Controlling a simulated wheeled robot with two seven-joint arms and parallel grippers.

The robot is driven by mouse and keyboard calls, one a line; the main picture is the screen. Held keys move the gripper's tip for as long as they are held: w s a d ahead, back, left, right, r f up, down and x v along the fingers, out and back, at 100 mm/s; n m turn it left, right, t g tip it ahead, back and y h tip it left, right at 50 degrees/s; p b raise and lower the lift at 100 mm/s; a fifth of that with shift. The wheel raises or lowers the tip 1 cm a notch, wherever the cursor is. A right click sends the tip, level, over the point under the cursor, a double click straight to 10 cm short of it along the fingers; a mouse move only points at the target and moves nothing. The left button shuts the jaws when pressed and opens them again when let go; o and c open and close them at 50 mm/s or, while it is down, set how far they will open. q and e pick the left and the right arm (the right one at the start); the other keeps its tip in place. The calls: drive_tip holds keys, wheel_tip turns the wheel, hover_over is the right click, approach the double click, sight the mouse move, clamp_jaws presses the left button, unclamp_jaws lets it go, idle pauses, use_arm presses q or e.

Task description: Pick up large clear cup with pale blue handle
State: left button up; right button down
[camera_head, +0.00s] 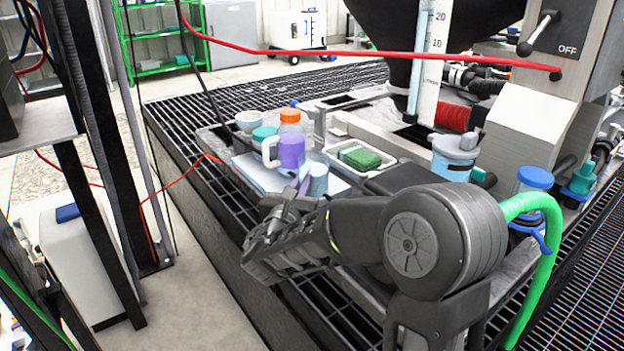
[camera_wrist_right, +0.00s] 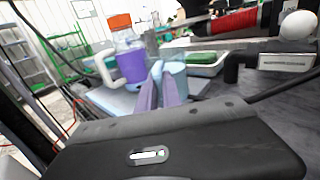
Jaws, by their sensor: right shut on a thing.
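A clear, bluish cup (camera_head: 317,179) stands at the front of the pale mat on the bench. It also shows in the right wrist view (camera_wrist_right: 176,76), just beyond my fingertips. My right gripper (camera_head: 304,186) reaches it from the front. Its two purplish fingers (camera_wrist_right: 159,84) are close together and shut on the near side of the cup, where a handle would be. My left gripper is in neither view.
A purple-filled bottle with an orange cap (camera_head: 291,150) stands close behind the cup. A teal-lidded jar (camera_head: 264,138) and white bowl (camera_head: 249,121) are behind it. A tray (camera_head: 386,164) with a green sponge (camera_head: 359,157) lies right.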

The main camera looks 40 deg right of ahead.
drive_tip(key=shift+r, duration=0.1)
wheel_tip(320, 180, up, 10)
drive_tip(key=p, duration=0.4)
idle(0.5)
